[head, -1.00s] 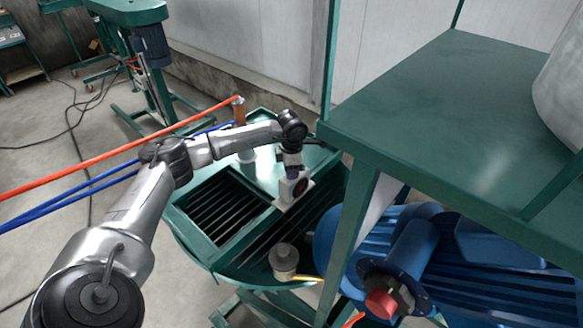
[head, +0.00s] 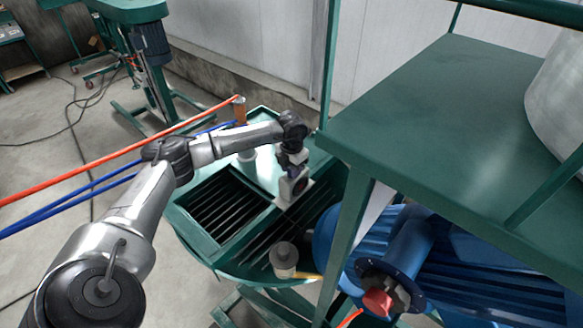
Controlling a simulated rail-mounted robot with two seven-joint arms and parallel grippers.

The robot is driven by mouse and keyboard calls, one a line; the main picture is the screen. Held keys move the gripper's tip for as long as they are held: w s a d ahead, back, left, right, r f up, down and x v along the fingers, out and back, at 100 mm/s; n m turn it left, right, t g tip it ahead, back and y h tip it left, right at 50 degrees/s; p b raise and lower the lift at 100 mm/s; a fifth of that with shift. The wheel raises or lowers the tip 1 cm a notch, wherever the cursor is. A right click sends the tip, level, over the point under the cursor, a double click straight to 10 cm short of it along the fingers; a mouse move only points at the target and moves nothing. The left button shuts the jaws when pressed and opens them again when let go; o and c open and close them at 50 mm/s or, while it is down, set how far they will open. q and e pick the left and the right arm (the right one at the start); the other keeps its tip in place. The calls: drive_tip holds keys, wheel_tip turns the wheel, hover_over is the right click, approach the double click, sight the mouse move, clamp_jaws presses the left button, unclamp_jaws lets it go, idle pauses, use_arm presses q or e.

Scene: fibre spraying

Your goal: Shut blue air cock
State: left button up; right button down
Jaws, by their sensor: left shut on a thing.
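My left arm comes in from the left and reaches over the green machine (head: 206,246). My left gripper (head: 292,190) points down at the right part of the machine top, beside the slatted opening. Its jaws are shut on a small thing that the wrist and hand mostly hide. It is at the place of the blue air cock, but I cannot make out the cock's shape or handle angle. My right gripper is not in view.
A red hose (head: 120,154) and blue hoses (head: 85,192) run from the left to the machine. A grey cylinder (head: 284,257) stands at its front. A blue motor (head: 440,262) and a green raised platform (head: 440,120) crowd the right side.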

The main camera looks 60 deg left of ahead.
use_arm(q)
drive_tip(key=shift+r, duration=0.1)
idle(0.5)
drive_tip(key=o, duration=0.9)
drive_tip(key=shift+o, duration=0.2)
wheel_tip(320, 180, up, 14)
drive_tip(key=b, duration=0.1)
idle(0.4)
